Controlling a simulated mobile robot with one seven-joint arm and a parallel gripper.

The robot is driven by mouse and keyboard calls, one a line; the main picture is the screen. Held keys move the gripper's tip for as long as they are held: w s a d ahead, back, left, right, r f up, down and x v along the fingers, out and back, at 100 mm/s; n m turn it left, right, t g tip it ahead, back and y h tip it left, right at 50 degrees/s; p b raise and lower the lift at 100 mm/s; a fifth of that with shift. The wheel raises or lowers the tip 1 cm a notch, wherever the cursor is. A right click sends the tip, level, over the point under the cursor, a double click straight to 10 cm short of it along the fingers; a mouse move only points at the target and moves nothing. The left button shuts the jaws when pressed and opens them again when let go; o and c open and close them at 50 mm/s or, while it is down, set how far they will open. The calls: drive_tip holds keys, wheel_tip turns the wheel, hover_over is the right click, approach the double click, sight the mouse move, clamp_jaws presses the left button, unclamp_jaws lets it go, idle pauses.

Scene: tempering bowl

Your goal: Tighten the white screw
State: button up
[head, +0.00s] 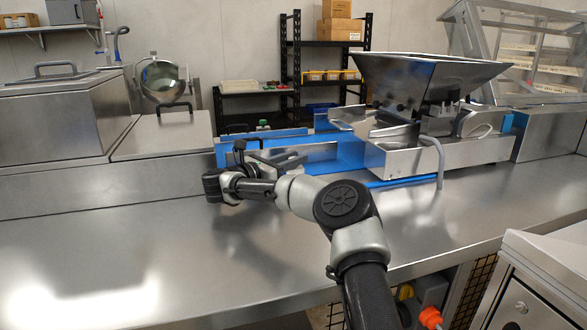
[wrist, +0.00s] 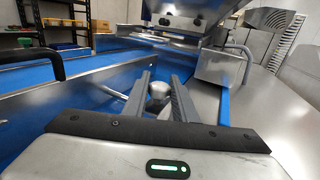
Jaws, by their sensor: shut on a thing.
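The white screw (wrist: 157,90) shows in the wrist view as a pale rounded knob between my two ridged grey fingers. My gripper (wrist: 161,80) is shut on it, with one finger along each side. The knob sits beside the blue and steel conveyor (wrist: 112,88). Its lower part and any thread are hidden. In the head view my wrist hides most of this spot and the screw cannot be made out.
The blue-belted conveyor (head: 345,150) runs to a steel machine with a hopper (head: 425,78). A black handle (wrist: 35,55) rises at left in the wrist view. A steel box (head: 55,115) stands on the left. The front worktop (head: 140,250) is clear.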

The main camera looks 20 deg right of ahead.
drive_tip(key=shift+d+r+m+g+h+b, duration=0.1)
drive_tip(key=shift+m+g+h+b, duration=0.25)
drive_tip(key=shift+m+g, duration=0.25)
drive_tip(key=o, duration=1)
drive_tip(key=shift+o, duration=0.2)
